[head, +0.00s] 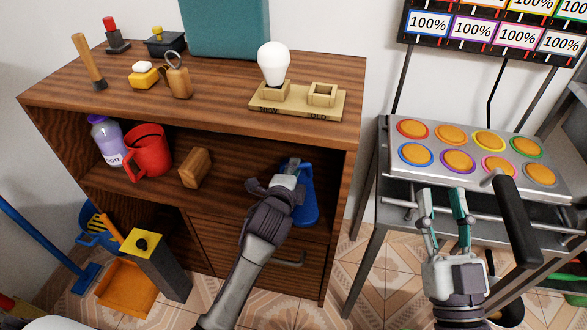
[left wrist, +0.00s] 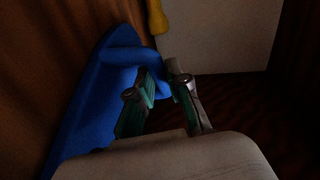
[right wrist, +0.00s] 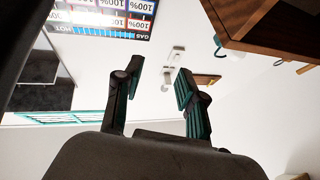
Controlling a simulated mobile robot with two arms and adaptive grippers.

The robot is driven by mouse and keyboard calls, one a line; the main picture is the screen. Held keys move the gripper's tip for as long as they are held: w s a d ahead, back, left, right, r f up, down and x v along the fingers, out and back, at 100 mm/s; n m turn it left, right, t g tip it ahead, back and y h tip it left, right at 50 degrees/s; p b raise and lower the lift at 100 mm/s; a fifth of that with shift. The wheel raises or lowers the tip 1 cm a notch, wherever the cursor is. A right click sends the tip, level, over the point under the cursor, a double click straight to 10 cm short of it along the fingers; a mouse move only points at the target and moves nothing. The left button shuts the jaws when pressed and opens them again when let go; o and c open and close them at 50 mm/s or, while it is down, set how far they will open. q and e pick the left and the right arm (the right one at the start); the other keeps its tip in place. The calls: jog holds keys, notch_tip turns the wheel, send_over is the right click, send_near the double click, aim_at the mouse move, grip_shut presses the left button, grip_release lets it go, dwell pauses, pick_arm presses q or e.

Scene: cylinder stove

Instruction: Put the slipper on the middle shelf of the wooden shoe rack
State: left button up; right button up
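The blue slipper (head: 309,204) is at the right end of the open middle compartment of the brown wooden rack (head: 220,120), near its front edge. My left gripper (head: 288,180) reaches in there and partly covers it. In the left wrist view the slipper (left wrist: 85,115) stands steeply along the left, its strap running between the closely spaced fingers of the left gripper (left wrist: 165,92), which look shut on it. Whether its sole touches the shelf board is unclear. My right gripper (head: 443,205) is open and empty in front of the stove; it also shows in the right wrist view (right wrist: 155,85).
A red mug (head: 148,153), a purple-white bottle (head: 107,140) and a wooden block (head: 195,168) share the middle compartment. A bulb (head: 273,64) stands in a holder on top. The stove (head: 400,190) stands right. A bin (head: 157,265) and dustpan (head: 127,287) are below left.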

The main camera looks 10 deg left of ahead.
pick_arm(q)
jog(key=o, duration=0.4)
